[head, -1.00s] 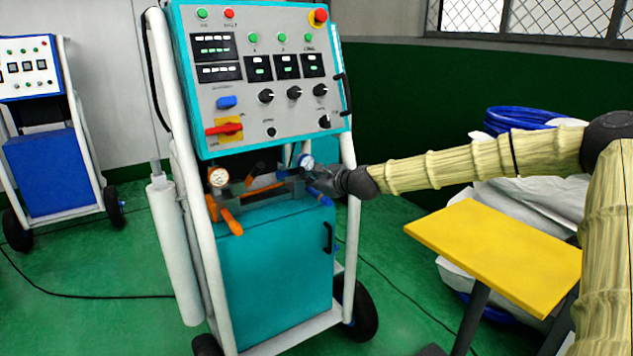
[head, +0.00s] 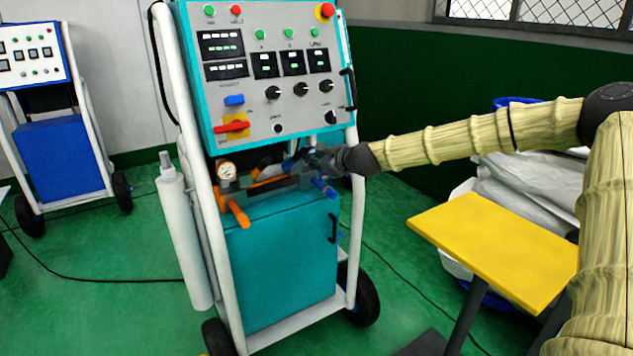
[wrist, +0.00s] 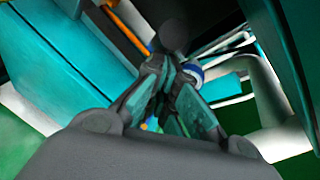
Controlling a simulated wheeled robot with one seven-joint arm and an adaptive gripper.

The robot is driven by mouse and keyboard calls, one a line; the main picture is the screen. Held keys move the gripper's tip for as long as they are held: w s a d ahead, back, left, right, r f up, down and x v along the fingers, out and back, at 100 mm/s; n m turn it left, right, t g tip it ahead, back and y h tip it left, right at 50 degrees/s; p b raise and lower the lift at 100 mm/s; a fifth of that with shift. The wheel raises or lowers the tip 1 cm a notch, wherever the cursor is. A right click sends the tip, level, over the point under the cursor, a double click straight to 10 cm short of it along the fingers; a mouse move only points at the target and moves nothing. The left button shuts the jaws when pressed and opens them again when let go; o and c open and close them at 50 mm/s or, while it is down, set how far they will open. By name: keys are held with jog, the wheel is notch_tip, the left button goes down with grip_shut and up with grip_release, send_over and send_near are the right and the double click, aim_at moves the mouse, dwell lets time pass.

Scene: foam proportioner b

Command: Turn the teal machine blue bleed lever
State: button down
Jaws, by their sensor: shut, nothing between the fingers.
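The teal machine (head: 285,265) stands in the middle of the head view, with a manifold between its panel and lower cabinet. A blue lever (head: 325,187) hangs at the manifold's right end, tilted down to the right. My gripper (head: 312,160) is just above it, in front of the right part of the manifold. I cannot tell whether they touch. In the wrist view my gripper (wrist: 173,72) is shut and empty, its fingers close together by a dark round part. The right gauge is hidden behind my gripper.
An orange lever (head: 237,213) and a white gauge (head: 227,170) are at the manifold's left. White frame tubes (head: 352,215) flank the machine. A yellow tabletop (head: 495,250) stands at the right. A blue machine (head: 62,165) is at the far left.

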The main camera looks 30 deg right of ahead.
jog(key=shift+r, duration=0.2)
jog(key=s+d+r+p, duration=0.1)
jog(key=s+d, duration=0.4)
jog(key=s, duration=0.5)
jog(key=shift+s+r+p, duration=0.2)
jog(key=shift+r+p, duration=0.1)
jog(key=shift+r, duration=0.3)
dwell(0.5)
jog(key=shift+d, duration=0.1)
